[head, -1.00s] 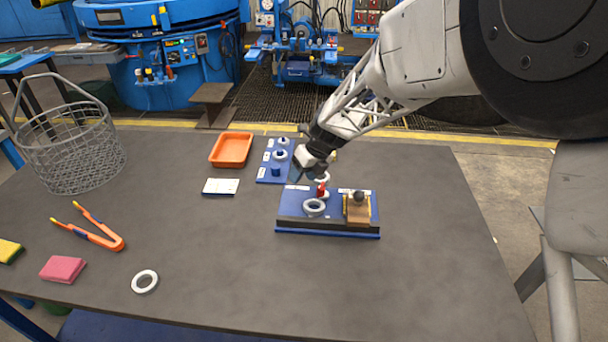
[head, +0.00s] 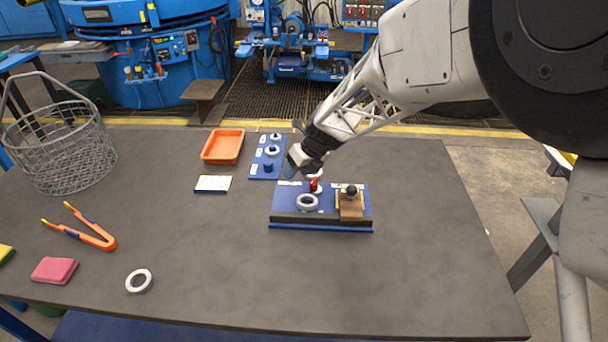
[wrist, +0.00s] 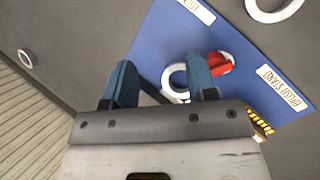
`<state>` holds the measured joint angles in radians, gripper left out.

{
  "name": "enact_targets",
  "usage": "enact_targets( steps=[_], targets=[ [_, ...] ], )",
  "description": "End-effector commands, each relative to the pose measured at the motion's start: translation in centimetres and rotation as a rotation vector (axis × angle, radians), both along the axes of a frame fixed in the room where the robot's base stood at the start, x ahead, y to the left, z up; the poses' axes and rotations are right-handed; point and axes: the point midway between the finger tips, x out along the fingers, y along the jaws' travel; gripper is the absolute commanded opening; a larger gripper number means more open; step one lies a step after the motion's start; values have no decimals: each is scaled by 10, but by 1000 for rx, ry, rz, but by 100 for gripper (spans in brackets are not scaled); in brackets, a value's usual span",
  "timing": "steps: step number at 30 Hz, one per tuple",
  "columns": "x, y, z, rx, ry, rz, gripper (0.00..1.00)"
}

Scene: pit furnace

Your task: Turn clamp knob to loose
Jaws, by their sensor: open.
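A blue stand (head: 285,186) lies on the grey table and carries a red knob (head: 315,186), a white ring (head: 307,202) and a brown block with a black ball-shaped knob (head: 351,190). My gripper (head: 291,165) is above the stand's back left, near the red knob. In the wrist view the gripper (wrist: 162,82) is open, its two blue fingers spread. The red knob (wrist: 222,63) shows just beyond the right finger, not between the fingers. That finger partly covers a white ring beside the knob. Contact cannot be told. The knob's setting is not readable.
A blue board with rings (head: 256,165), an orange tray (head: 223,146) and a white card (head: 213,184) lie left of the stand. A wire basket (head: 60,150), orange tongs (head: 85,232), a pink sponge (head: 54,270) and a loose ring (head: 139,281) are further left. The front right of the table is clear.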

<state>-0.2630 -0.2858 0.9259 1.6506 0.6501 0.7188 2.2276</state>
Motion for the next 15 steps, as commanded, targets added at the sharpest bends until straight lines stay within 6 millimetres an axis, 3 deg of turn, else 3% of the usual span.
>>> enact_targets(
  steps=[8, 15],
  targets=[
    [17, -23, -5, -144, -131, 126, 52],
    [48, -55, -3, -365, -344, 358, 52]
  ],
)
